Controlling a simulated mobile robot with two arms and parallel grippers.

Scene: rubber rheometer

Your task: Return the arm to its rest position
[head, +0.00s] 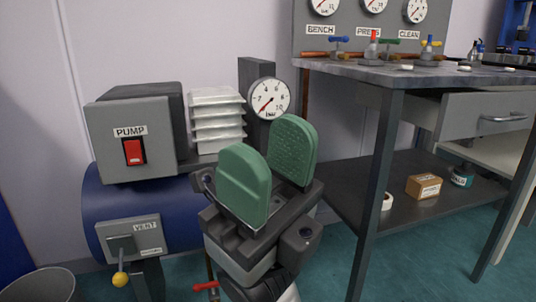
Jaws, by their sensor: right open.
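My right gripper (268,168) is in the middle of the head view. Its two green-padded fingers point up and stand apart, with a clear gap between them and nothing held. Its dark grey body is below the fingers, and my arm runs down out of the bottom of the picture. The gripper appears in front of the pump unit and hides part of it. I cannot tell how far apart they are. My left gripper is not in view.
A blue tank (140,211) with a grey pump box (112,165), a red switch (134,151) and a yellow-knobbed vent lever (120,270) stands left. A round gauge (269,99) is behind. A workbench (375,74) with a lower shelf (425,208) stands right. A bin (40,286) is lower left.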

